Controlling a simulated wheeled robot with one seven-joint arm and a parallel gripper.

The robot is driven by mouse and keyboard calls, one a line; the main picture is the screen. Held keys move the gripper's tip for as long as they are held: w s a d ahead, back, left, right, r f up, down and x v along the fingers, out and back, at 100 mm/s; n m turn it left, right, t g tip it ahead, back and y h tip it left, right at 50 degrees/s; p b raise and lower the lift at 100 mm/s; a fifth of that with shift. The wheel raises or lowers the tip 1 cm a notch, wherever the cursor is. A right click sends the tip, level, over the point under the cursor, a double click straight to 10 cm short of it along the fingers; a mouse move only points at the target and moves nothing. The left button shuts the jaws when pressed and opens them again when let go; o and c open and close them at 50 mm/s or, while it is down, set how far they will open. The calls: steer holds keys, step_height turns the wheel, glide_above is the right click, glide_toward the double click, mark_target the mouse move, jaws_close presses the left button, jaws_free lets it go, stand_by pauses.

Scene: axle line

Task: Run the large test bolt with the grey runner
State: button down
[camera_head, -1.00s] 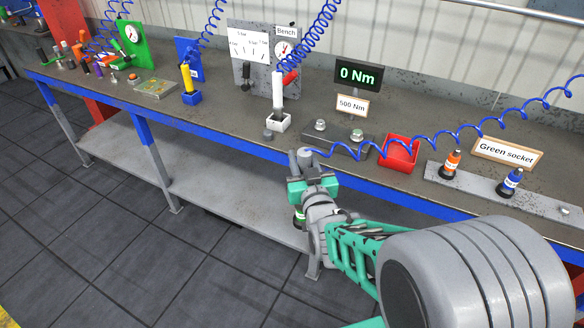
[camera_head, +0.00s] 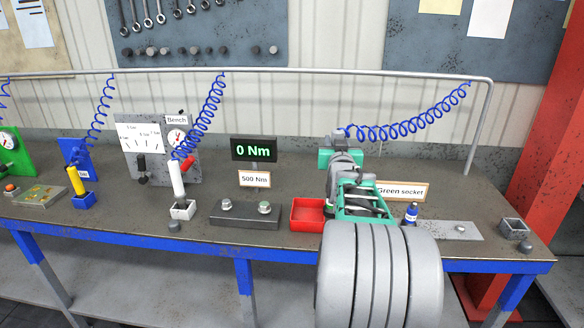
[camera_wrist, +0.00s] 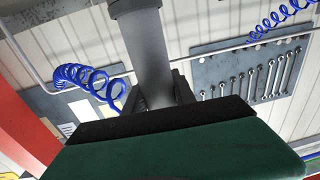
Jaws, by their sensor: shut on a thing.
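My gripper (camera_head: 340,160) is raised above the bench at the right of centre in the head view. It is shut on the grey runner (camera_wrist: 150,55), a plain grey cylinder that also shows at the wrist in the head view (camera_head: 337,141). A blue coiled hose runs from its top to the right. In the wrist view the jaws are around its lower part; its working end is hidden. Two test bolts, a left one (camera_head: 227,204) and a right one (camera_head: 264,207), stand on a dark block (camera_head: 245,222) left of my gripper. I cannot tell which is larger. The display (camera_head: 254,149) reads 0 Nm.
A red tray (camera_head: 304,221) lies between the block and my arm. A white runner (camera_head: 178,180) stands left of the block. A rail (camera_head: 400,76) crosses behind.

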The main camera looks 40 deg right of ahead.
steer(key=s+d+r+m+g+h, duration=0.2)
steer(key=s+d+r, duration=0.4)
steer(key=d, duration=0.4)
steer(key=s+d+r+m+g+h, duration=0.15)
steer(key=s+d+r, duration=0.25)
steer(key=s+d, duration=0.45)
steer(key=s+d+r+m+g+h, duration=0.1)
steer(key=s+d+r, duration=0.2)
steer(key=s+d, duration=0.2)
steer(key=s+d+r+m+g+h, duration=0.1)
steer(key=s+d, duration=0.4)
steer(key=s, duration=0.6)
step_height(320, 180, up, 2)
steer(key=shift+r+g, duration=0.15)
steer(key=shift+g, duration=0.6)
steer(key=shift+s+m+h+b, duration=0.1)
steer(key=shift+m+h+b, duration=0.15)
steer(key=shift+b, duration=0.1)
